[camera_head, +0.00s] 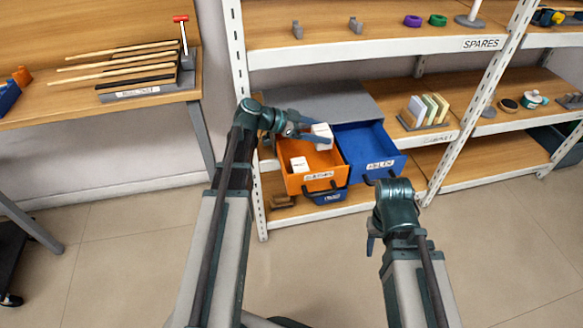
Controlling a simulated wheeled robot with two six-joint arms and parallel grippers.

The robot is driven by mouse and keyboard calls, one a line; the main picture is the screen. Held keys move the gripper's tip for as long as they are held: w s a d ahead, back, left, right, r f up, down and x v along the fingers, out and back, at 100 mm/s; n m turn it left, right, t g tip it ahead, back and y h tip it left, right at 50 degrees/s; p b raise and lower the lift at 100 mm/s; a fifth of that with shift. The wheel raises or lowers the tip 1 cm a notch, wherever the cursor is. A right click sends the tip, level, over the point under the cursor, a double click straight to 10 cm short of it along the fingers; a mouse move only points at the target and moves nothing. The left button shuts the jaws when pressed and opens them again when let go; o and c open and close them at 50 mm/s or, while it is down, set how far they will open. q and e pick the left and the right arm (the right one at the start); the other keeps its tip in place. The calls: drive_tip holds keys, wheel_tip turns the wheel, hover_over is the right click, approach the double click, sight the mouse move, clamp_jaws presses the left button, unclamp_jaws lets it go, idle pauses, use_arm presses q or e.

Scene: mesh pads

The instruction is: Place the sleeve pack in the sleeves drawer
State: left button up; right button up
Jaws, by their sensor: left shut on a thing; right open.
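An orange drawer (325,178) stands pulled open from a grey cabinet on the shelf, with a front label too small to read surely. A white pack (299,164) lies inside it at the left. My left gripper (318,137) is shut on another white pack (322,131), held over the back right part of the orange drawer. Whether that pack touches the drawer cannot be told. My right gripper (373,212) is open and empty, in front of and below the blue drawer.
An open blue drawer (385,161) sits directly right of the orange one. The grey cabinet top (345,98) is bare. White shelf posts (239,80) stand either side. Upright coloured cards (428,108) are to the right.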

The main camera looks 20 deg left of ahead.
use_arm(q)
drive_tip(key=shift+s+a, duration=0.15)
drive_tip(key=shift+a, duration=0.1)
drive_tip(key=b, duration=1)
hover_over(314, 166)
wheel_tip(314, 166, down, 10)
drive_tip(key=shift+f, duration=0.15)
drive_tip(key=shift+r, duration=0.2)
drive_tip(key=shift+f, duration=0.15)
drive_tip(key=o, duration=0.9)
drive_tip(key=shift+f, duration=0.1)
drive_tip(key=shift+o, duration=1.1)
